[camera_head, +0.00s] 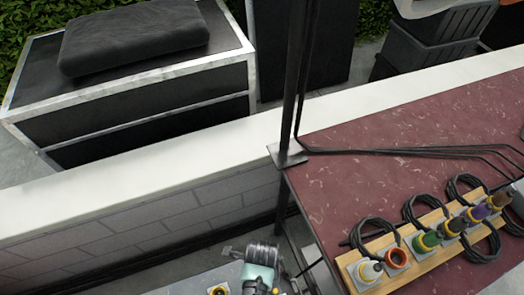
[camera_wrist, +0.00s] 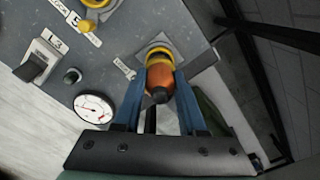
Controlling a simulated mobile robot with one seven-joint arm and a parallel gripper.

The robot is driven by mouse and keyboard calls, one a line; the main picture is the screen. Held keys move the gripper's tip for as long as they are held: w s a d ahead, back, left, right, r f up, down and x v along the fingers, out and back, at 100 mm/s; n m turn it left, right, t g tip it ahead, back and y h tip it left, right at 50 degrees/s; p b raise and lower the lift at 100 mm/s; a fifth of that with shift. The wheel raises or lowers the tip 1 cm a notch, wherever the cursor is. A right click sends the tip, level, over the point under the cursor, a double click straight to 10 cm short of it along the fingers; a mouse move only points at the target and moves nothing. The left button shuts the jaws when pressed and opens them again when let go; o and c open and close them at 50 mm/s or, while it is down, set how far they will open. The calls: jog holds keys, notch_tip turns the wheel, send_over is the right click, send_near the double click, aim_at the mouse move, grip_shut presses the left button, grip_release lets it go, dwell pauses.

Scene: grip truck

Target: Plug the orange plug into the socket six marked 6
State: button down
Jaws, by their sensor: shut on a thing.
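In the wrist view, my gripper (camera_wrist: 159,88) has its blue fingers shut on the orange plug (camera_wrist: 160,78), which has a yellow band. The plug's front end is at a yellow-ringed socket (camera_wrist: 158,50) on a light square plate. The plug covers most of the opening, so I cannot tell how far in it is. A small label (camera_wrist: 123,67) beside this socket is too slanted to read.
The grey panel (camera_wrist: 115,40) also bears a dark switch (camera_wrist: 38,62), a round knob (camera_wrist: 72,76) and a white gauge (camera_wrist: 94,109). In the head view, a wooden rack (camera_head: 412,272) of coloured plugs with black cables stands on the dark red table (camera_head: 350,190). A black post (camera_head: 291,90) rises beside it.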

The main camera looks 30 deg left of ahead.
jog(key=shift+f+b, duration=0.9)
jog(key=shift+f, duration=0.5)
jog(key=shift+c, duration=0.4)
grip_release()
jog(key=shift+r, duration=0.1)
jog(key=shift+r+p, duration=2.45)
jog(key=shift+p, duration=0.15)
